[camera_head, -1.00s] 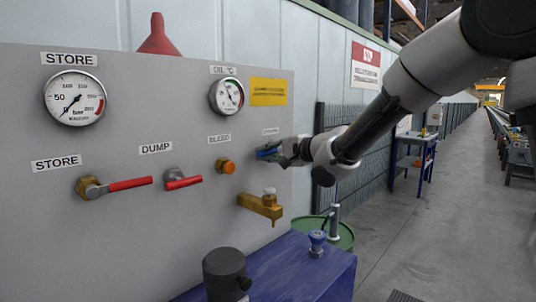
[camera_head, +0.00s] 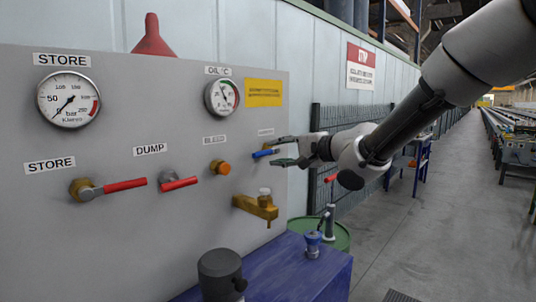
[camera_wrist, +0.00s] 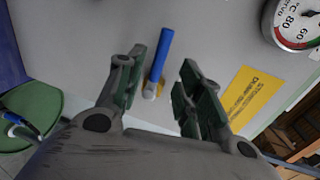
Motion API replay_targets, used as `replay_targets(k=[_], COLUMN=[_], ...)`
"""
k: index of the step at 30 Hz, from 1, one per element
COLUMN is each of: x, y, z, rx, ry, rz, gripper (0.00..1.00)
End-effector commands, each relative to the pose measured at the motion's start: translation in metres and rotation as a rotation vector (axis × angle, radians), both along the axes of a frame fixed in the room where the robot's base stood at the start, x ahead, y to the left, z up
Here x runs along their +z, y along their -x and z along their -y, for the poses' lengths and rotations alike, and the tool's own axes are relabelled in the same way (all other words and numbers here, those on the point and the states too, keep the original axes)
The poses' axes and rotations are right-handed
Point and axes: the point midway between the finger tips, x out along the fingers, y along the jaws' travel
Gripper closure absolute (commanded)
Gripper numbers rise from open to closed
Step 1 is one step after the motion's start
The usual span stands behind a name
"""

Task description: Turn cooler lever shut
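The cooler lever is a blue handle (camera_head: 262,154) on a brass stem at the right end of the grey panel, under a small label too blurred to read. It lies roughly level, its free end pointing left. In the wrist view the blue handle (camera_wrist: 161,55) runs upward from its pivot, between the two fingers and apart from them. My gripper (camera_head: 278,151) is open at the lever's right, one finger above and one below its line. In the wrist view my gripper (camera_wrist: 162,75) is empty, with a clear gap on each side of the handle.
A brass tap (camera_head: 258,206) sticks out below the lever, and an orange knob (camera_head: 220,167) sits left of it. Red-handled STORE (camera_head: 125,185) and DUMP (camera_head: 179,184) levers are farther left. A blue box (camera_head: 300,270) and green drum (camera_head: 333,235) stand below.

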Motion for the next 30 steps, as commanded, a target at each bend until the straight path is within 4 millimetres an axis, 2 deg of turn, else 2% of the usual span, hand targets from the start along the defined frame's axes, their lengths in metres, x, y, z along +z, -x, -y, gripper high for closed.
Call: replay_targets(k=[3,9,23,26,29,30], x=[0.006,0.01,0.009,-0.005,-0.043,-0.063], y=[0.015,0.029,0.032,0.025,0.014,0.013], z=[0.02,0.039,0.042,0.052,0.085,0.105], rx=[-0.002,-0.002,0.008,0.001,-0.033,-0.035], ry=[-0.001,-0.001,0.033,0.187,0.479,0.623], rz=[0.002,0.001,0.037,0.126,0.204,0.218], gripper=[0.64,0.64,0.64,0.64,0.64,0.64])
